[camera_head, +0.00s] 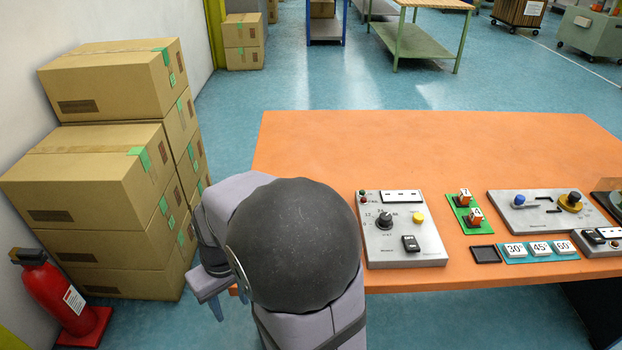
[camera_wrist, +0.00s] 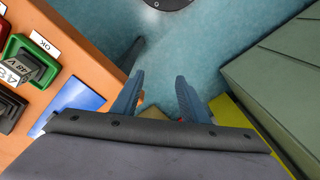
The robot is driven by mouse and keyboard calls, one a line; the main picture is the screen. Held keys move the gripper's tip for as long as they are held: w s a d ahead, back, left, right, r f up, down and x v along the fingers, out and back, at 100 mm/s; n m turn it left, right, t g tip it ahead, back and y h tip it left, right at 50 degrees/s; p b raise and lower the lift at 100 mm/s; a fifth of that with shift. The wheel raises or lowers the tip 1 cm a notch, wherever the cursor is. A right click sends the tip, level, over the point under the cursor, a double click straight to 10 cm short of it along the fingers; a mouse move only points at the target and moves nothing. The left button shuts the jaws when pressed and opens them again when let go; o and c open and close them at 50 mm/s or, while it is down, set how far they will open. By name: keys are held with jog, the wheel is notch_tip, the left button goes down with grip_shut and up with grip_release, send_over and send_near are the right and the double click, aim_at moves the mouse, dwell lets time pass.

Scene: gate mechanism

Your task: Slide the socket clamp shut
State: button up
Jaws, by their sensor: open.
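My gripper (camera_wrist: 158,95) is open in the wrist view, with its two blue fingers apart and only floor between them. In the head view the gripper (camera_head: 217,304) is partly hidden behind my dark arm joint, off the table's left front edge. No part is clearly recognisable as the socket clamp. A grey panel (camera_head: 530,222) at the right of the table carries a blue-knobbed slider (camera_head: 521,201), dark slots and a dark-and-gold knob (camera_head: 571,201). My gripper is far to the left of this panel and touches nothing on it.
Stacked cartons (camera_head: 100,180) and a fire extinguisher (camera_head: 55,295) stand left. The table's back left is clear.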

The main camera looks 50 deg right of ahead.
jog(key=shift+m+t, duration=0.4)
jog(key=shift+m, duration=0.1)
jog(key=w+d+r+p, duration=0.1)
jog(key=w+d, duration=0.1)
jog(key=d, duration=0.1)
jog(key=w+d+r, duration=0.2)
jog(key=d, duration=0.1)
jog(key=w+d+r+p, duration=0.1)
jog(key=w+d, duration=0.1)
jog(key=w, duration=0.1)
jog(key=shift+d+r+p, duration=0.15)
jog(key=shift+d+p, duration=0.2)
jog(key=shift+d, duration=0.05)
jog(key=w+d+r+m+t+h+p, duration=0.1)
jog(key=w+d+r+p, duration=0.15)
jog(key=d, duration=1.25)
jog(key=w+d+r+m+t+h+p, duration=0.15)
jog(key=d+p, duration=0.25)
jog(key=d, duration=1)
jog(key=shift+n+y, duration=0.35)
jog(key=shift+p+x, duration=0.75)
jog(key=shift+x, duration=2.5)
grip_shut()
